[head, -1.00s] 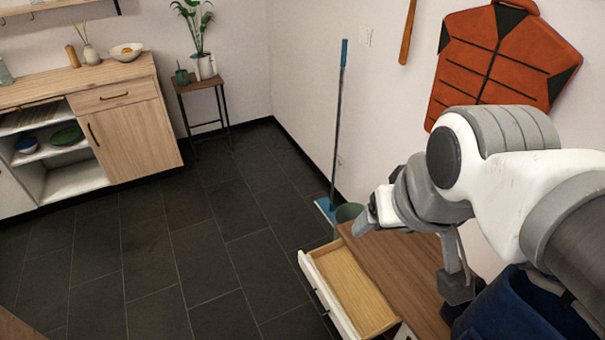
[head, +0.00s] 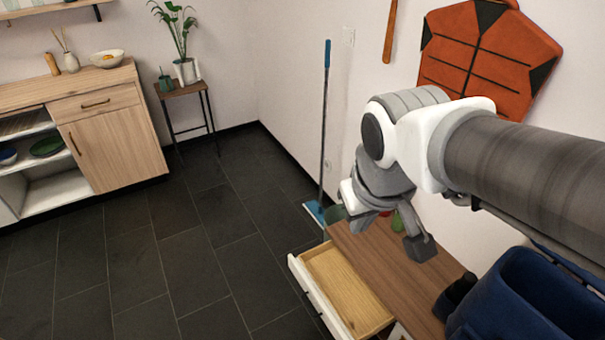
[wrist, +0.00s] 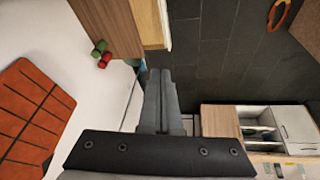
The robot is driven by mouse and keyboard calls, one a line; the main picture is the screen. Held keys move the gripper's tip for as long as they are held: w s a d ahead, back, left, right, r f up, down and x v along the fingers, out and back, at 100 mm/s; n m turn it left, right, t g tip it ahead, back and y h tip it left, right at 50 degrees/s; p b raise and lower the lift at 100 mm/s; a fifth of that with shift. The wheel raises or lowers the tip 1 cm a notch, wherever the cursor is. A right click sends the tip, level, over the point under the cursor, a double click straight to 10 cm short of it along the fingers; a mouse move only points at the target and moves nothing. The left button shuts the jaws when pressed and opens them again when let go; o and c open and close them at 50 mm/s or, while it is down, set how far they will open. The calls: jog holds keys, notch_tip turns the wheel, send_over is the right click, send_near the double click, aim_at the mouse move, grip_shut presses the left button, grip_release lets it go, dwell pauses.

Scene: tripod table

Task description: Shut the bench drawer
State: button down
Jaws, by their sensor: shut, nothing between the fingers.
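The bench drawer (head: 323,300) is pulled out from the left side of the wooden bench (head: 390,272) in the head view. It has a white front and a bare light-wood inside. In the wrist view, part of the drawer (wrist: 152,22) shows at the top beside the bench top (wrist: 103,22). My gripper (wrist: 161,74) is shut and empty, its fingers pointing toward the top of the wrist view. In the head view my arm's end is above the far part of the bench, apart from the drawer; the fingertips are hard to make out there.
Red and green items (wrist: 101,54) stand on the bench's far end. A blue-headed mop (head: 314,212) leans on the wall behind it. A dark blue bin-like object (head: 520,300) is at the near right. Dark floor left of the drawer is clear.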

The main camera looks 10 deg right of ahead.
jog(key=w+a+f+n+g+h+b, duration=0.1)
jog(key=w+a+f+n+b, duration=0.15)
jog(key=f, duration=0.75)
jog(key=w+a+f+n+g+h+b, duration=0.1)
jog(key=w+a+f+n+h+b, duration=0.2)
jog(key=f, duration=0.6)
jog(key=w+a+f+n+g+b, duration=0.15)
jog(key=w+f+n, duration=0.3)
jog(key=f, duration=0.55)
jog(key=n+t+h+b, duration=0.35)
jog(key=n+b, duration=0.45)
jog(key=n, duration=0.3)
send_near(337, 333)
jog(key=shift+g+h, duration=0.3)
jog(key=shift+h, duration=0.05)
jog(key=shift+w+b+x, duration=0.2)
jog(key=shift+b+x, duration=1.85)
jog(key=shift+x, duration=0.75)
jog(key=shift+a, duration=0.15)
jog(key=shift+f, duration=0.1)
